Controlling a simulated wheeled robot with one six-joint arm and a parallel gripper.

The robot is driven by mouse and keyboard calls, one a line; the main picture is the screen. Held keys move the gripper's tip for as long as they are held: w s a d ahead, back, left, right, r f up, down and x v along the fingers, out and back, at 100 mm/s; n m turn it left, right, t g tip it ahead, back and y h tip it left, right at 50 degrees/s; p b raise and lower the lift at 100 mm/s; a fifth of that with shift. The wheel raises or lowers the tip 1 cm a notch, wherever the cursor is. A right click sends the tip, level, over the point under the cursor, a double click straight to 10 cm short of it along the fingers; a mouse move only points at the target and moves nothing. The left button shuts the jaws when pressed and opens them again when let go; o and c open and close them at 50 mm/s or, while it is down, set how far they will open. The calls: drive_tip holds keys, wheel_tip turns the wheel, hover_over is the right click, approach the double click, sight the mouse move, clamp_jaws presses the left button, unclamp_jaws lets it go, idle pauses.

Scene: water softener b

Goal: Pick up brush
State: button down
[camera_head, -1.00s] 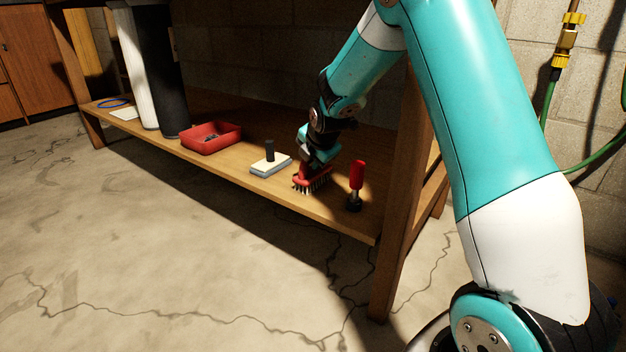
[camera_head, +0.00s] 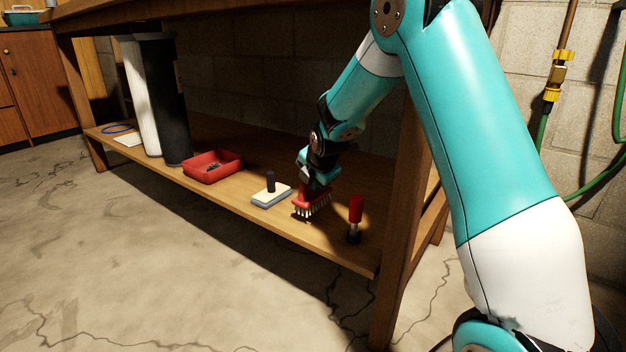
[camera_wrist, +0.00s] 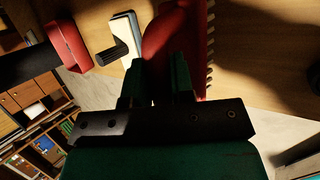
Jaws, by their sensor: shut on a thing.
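The brush (camera_head: 311,201) has a red body and pale bristles pointing down. In the head view it is over the wooden lower shelf (camera_head: 240,201), between a float-like block and a red-handled tool. My gripper (camera_head: 316,181) comes down from above and is shut on the brush. In the wrist view the red brush (camera_wrist: 182,40) lies between the dark green fingers of my gripper (camera_wrist: 157,85), with its bristles along the right side. Whether the bristles still touch the shelf is hard to tell; they look slightly above it.
The block with a black handle (camera_head: 271,193) is close to the left. A red-handled tool (camera_head: 355,215) stands upright close to the right. A red tray (camera_head: 212,167) and black and white cylinders (camera_head: 165,100) are further left. A table leg (camera_head: 395,230) and the tabletop border the shelf.

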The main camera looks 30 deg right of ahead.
drive_tip(key=s+a+p, duration=0.3)
drive_tip(key=a+p, duration=0.1)
drive_tip(key=a, duration=0.4)
drive_tip(key=s+a+p, duration=0.3)
drive_tip(key=a+p, duration=0.1)
drive_tip(key=a, duration=0.5)
drive_tip(key=shift+r+p, duration=0.25)
drive_tip(key=shift+p, duration=0.1)
drive_tip(key=shift+s, duration=0.1)
